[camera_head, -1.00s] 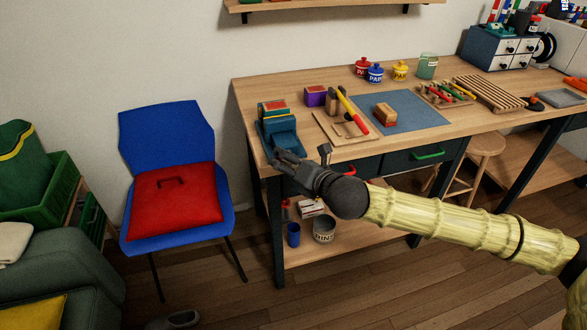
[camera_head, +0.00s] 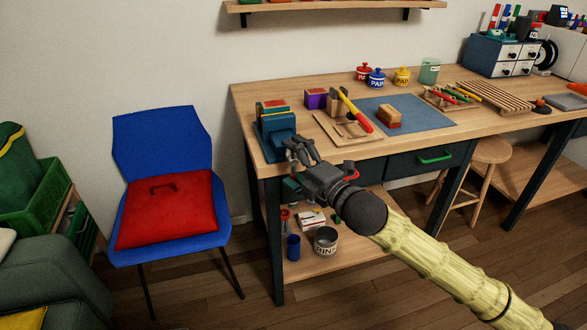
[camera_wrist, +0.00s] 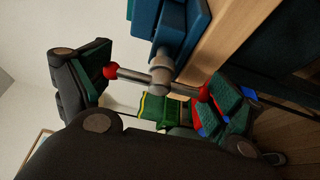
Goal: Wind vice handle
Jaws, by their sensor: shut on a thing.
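The blue vice (camera_head: 272,124) sits at the left front corner of the workbench (camera_head: 240,100). In the wrist view its blue body (camera_wrist: 172,22) is at the top. Its grey handle bar (camera_wrist: 132,75) runs through a round hub, with a red knob at each end. My gripper (camera_head: 297,148) is at the vice's front. In the wrist view (camera_wrist: 158,80) one finger is at the left knob and the other at the right knob, so it is shut on the handle across its length. In the head view my fingers hide the handle.
A wooden board (camera_head: 325,120) with a hammer (camera_head: 352,108) lies right of the vice, beside a blue mat (camera_head: 430,112) with a brush on it. A blue chair (camera_head: 160,140) with a red cushion stands left. The bench's lower shelf holds a tin (camera_head: 326,240) and a blue cup (camera_head: 293,247).

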